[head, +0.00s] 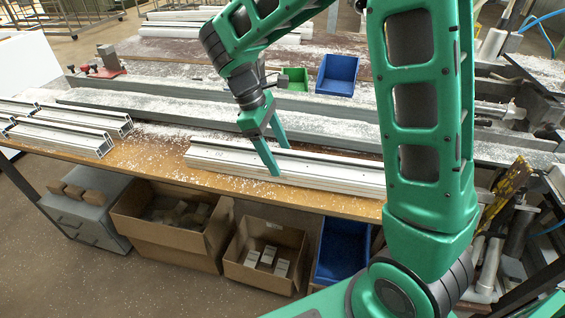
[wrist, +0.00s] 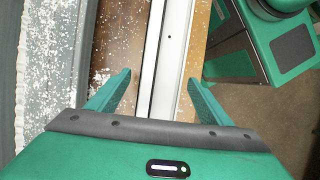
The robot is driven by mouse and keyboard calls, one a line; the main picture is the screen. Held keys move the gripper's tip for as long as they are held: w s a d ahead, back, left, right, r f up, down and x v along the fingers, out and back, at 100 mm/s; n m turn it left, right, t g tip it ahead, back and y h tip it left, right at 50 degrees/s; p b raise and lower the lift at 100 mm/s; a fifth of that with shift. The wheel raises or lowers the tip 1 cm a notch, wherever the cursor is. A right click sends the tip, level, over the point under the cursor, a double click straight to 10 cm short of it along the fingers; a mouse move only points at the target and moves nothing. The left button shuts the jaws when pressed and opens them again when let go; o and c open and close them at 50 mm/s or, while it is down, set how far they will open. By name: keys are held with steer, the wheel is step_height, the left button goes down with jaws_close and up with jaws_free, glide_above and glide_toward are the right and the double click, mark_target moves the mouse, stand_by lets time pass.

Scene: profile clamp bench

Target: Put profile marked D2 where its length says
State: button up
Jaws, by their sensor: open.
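My gripper (head: 273,156) is open, with its fingers pointing down at a long white profile (head: 230,160) on the front part of the bench. In the wrist view the profile (wrist: 168,60) runs between the two spread fingers of my gripper (wrist: 155,90), with a gap on each side. In the head view at least two profiles lie side by side here, and their right ends are hidden behind my arm. I cannot read a D2 mark on any profile.
A long grey rail (head: 180,117) runs along the bench behind the profiles, dusted with white chips. A blue bin (head: 337,75) and a green bin (head: 296,78) stand behind it. A red clamp (head: 108,62) is at the back left. Cardboard boxes (head: 165,240) sit below the bench.

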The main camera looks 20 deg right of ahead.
steer(key=v, duration=0.7)
steer(key=shift+r, duration=0.15)
steer(key=s+d+m, duration=0.1)
steer(key=d, duration=0.1)
steer(key=s+d+r+m, duration=0.1)
steer(key=d, duration=0.2)
steer(key=s+d+r+m, duration=0.1)
steer(key=d, duration=0.2)
steer(key=shift+s+d+y, duration=0.2)
steer(key=shift+d+y, duration=0.05)
steer(key=shift+y, duration=0.05)
steer(key=s+d+m+y, duration=0.1)
steer(key=s+d+m, duration=0.5)
steer(key=s+d, duration=0.25)
steer(key=s+d+f+m+t+y, duration=0.2)
steer(key=s+m, duration=0.6)
steer(key=s, duration=0.6)
steer(key=shift+d+f+t, duration=0.4)
steer(key=shift+d+f, duration=0.4)
steer(key=shift+d, duration=0.4)
